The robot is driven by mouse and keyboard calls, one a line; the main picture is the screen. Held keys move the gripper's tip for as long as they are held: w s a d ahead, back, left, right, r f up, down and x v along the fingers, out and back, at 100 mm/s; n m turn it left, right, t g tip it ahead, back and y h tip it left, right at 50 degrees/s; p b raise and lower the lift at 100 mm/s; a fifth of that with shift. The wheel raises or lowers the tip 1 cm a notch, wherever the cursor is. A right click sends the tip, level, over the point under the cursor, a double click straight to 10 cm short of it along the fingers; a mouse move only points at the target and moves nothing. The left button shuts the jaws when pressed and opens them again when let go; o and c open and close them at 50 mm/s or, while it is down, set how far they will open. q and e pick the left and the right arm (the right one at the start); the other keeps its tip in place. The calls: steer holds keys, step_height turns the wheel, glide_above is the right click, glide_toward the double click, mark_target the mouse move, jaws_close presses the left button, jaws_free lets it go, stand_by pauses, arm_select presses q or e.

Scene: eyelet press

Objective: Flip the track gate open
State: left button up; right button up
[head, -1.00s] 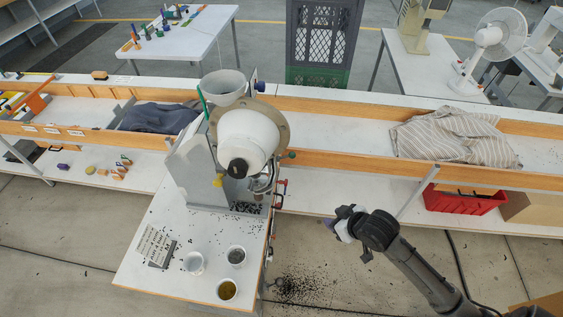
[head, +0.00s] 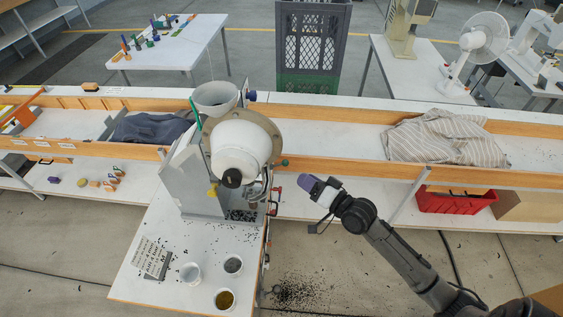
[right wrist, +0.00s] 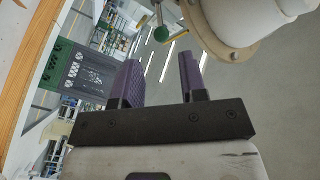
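The eyelet press stands on the white bench, with a white drum (head: 238,148) and a hopper bowl (head: 216,96) on top. A green knob (head: 284,163) sticks out at its right side. Red-tipped parts (head: 275,194) show lower on that side. I cannot tell for sure which part is the track gate. My right gripper (head: 312,187) is to the right of the press, apart from it. In the right wrist view its two purple fingers (right wrist: 159,72) are spread with nothing between them. The green knob (right wrist: 160,34) shows beyond the fingertips. My left gripper is not in view.
Three cups stand on the press bench (head: 140,285), one with yellowish contents (head: 225,299). A printed card (head: 153,258) lies there. Behind are long shelves with a striped cloth (head: 445,138) and a red bin (head: 455,199). Dark bits (head: 297,295) litter the floor.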

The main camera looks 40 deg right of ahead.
mark_target(282, 163)
steer(key=w, duration=0.2)
steer(key=w+a+p, duration=0.1)
steer(key=w, duration=0.5)
steer(key=shift+w+a+r, duration=0.1)
steer(key=shift+w+a, duration=0.05)
steer(key=shift+w, duration=0.05)
steer(key=shift+w+a, duration=0.15)
steer(key=shift+w, duration=0.55)
